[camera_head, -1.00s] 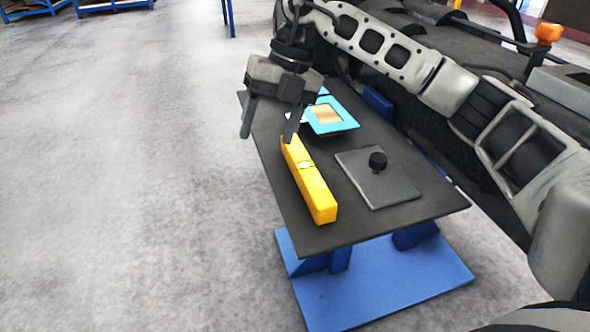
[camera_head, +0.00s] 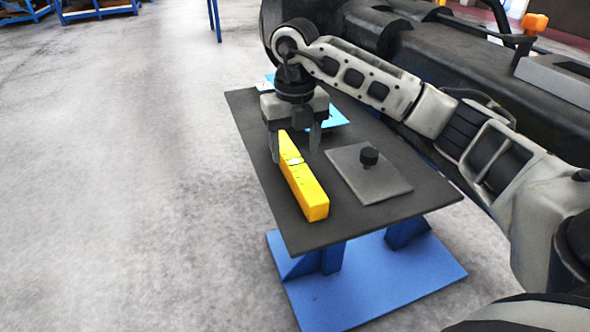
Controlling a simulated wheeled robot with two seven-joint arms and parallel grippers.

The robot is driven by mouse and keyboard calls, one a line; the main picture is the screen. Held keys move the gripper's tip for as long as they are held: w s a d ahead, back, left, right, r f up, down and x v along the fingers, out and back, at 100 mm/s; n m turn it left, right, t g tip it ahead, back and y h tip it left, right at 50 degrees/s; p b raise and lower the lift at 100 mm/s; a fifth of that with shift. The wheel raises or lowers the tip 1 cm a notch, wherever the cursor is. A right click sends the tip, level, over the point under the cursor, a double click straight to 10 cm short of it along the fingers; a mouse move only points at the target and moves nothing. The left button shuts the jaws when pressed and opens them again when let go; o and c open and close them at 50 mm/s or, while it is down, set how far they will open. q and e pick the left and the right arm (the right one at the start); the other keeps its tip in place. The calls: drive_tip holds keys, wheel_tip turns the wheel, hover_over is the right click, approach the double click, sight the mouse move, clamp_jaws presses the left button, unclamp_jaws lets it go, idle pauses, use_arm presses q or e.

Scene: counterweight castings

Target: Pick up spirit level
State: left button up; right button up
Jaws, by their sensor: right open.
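The yellow spirit level (camera_head: 304,188) lies lengthwise along the left side of the dark table top (camera_head: 285,225). My right gripper (camera_head: 295,156) is over the far end of the level, pointing down. Its jaws are open, with one finger on the left of the level and the other on its right. I cannot tell whether either finger touches it. My left gripper is not in view.
A grey plate with a black knob (camera_head: 369,184) lies right of the level. A light-blue item (camera_head: 333,117) is partly hidden behind my right gripper. The table has a blue base (camera_head: 400,285). A large dark machine (camera_head: 450,80) stands behind. Open floor lies left.

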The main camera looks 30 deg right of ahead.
sight(295, 161)
wheel_tip(295, 161, down, 5)
drive_tip(key=shift+s+a+r, duration=0.1)
drive_tip(key=shift+s+a, duration=0.05)
drive_tip(key=c, duration=1.3)
drive_tip(key=shift+r, duration=0.2)
